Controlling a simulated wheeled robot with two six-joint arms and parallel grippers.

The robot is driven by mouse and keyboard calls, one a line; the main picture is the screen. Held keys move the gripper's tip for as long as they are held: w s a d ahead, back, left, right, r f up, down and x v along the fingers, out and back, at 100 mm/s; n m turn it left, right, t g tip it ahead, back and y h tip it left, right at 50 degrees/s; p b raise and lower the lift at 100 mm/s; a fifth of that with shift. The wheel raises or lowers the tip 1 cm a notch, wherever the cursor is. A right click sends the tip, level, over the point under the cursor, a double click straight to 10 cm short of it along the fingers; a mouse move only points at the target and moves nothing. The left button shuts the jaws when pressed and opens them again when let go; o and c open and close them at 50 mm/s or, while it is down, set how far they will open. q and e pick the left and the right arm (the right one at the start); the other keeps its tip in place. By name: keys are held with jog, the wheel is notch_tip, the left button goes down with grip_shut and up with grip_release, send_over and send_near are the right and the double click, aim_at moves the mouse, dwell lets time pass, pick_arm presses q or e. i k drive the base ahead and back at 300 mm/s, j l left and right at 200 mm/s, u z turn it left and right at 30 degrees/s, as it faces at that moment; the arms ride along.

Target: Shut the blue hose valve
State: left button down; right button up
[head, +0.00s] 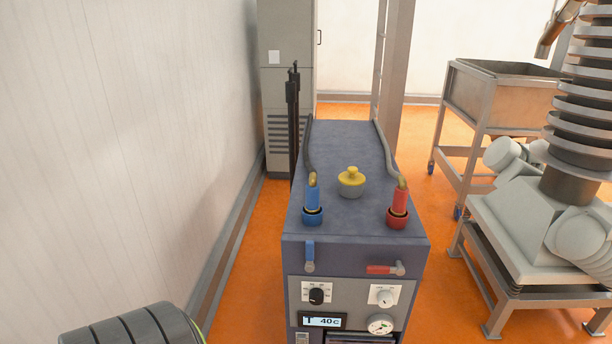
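The blue hose valve has a blue lever (309,252) on the front of a grey-blue cabinet (343,143). The lever stands upright, above a small round metal pivot. Above it, a blue hose fitting (313,198) sits in a blue collar on the cabinet top, with a dark hose running back from it. A red lever (382,269) to the right lies horizontal, below a red fitting (399,203) with a grey hose. Neither of my grippers is in view, and nothing touches the levers.
A yellow-topped cap (351,181) stands on the cabinet top. Knobs, a display (322,321) and a gauge (380,324) are below the levers. A wall (130,150) runs along the left. Grey machinery (550,225) and a metal cart (500,100) stand right. The cabinet front is unobstructed.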

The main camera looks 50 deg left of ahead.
aim_at(309, 268)
jog(key=u, duration=1.55)
